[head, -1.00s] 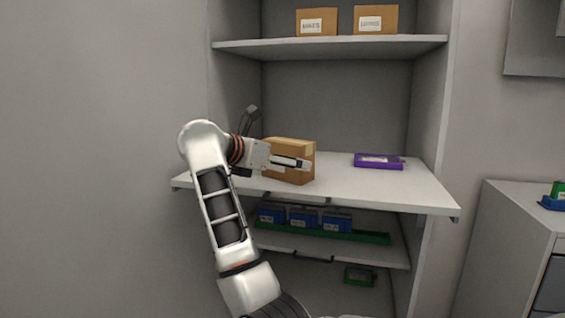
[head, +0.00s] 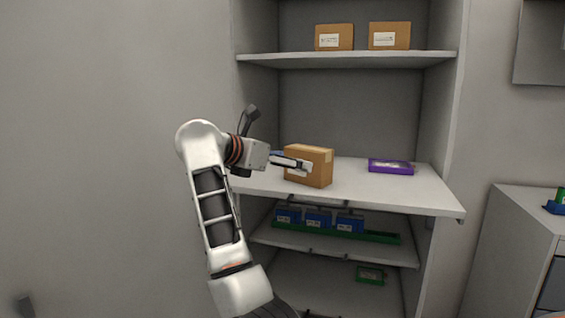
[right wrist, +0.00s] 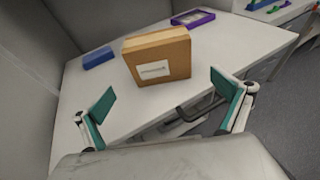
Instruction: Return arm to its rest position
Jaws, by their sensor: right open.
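The visible arm, which matches the right wrist view, is mine. It rises from the bottom of the head view and bends to the right at the shelf. Its right gripper (head: 304,166) is at the left side of a brown cardboard box (head: 319,168). In the right wrist view the open gripper (right wrist: 162,105) has its two green-padded fingers wide apart and nothing between them. The box, with a white label (right wrist: 154,70), stands upright on the shelf beyond the fingertips, apart from them. My left gripper is not in view.
The box stands on the white middle shelf (head: 400,195). A purple tray (head: 391,167) lies to its right and a blue block (right wrist: 98,57) behind it. Blue boxes on a green tray (head: 380,237) are below. The cabinet side wall (head: 253,110) rises close behind my arm.

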